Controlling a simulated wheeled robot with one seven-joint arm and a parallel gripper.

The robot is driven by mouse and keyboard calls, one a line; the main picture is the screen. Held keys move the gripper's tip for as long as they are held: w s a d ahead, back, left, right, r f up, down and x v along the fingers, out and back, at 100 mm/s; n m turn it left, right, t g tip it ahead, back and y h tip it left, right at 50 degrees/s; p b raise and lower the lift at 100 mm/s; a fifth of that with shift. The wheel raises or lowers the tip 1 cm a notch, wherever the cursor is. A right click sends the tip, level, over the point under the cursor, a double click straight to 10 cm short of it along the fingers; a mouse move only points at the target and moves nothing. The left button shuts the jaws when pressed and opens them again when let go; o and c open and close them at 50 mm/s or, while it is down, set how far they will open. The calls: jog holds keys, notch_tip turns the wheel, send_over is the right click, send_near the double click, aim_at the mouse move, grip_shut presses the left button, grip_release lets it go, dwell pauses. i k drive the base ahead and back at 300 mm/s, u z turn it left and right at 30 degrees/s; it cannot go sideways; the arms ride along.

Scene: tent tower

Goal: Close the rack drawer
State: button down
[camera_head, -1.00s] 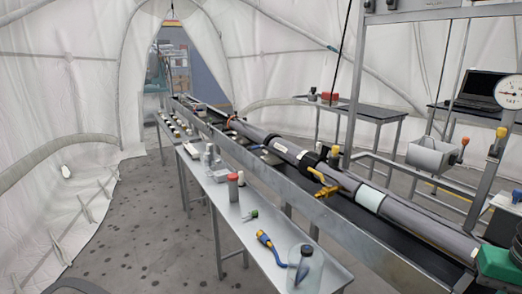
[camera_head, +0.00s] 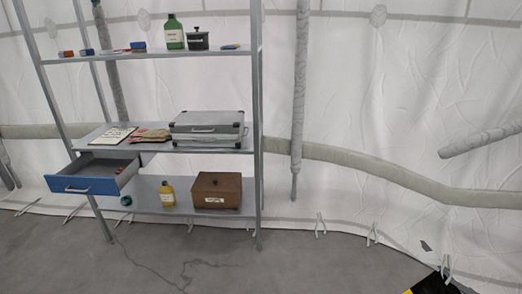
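The rack (camera_head: 257,130) is a grey metal shelf unit at the left of the head view, against the white tent wall. Its drawer (camera_head: 92,186) has a blue front with a pale bar handle (camera_head: 76,190). The drawer is pulled out toward the front left, under the left part of the middle shelf. Its grey inside is visible, with a small red item in it. My gripper is not in view.
The middle shelf holds a grey case (camera_head: 208,126), a paper sheet and gloves. The bottom shelf holds a yellow bottle (camera_head: 168,194) and a brown box (camera_head: 217,190). A black-and-yellow item lies bottom right.

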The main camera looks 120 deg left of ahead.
aim_at(92, 173)
jog(key=u, duration=1.6)
jog(key=i, duration=0.1)
jog(key=u, duration=3.4)
jog(key=i, duration=0.6)
jog(key=z, duration=0.15)
jog(key=k, duration=0.6)
jog(key=u, duration=0.1)
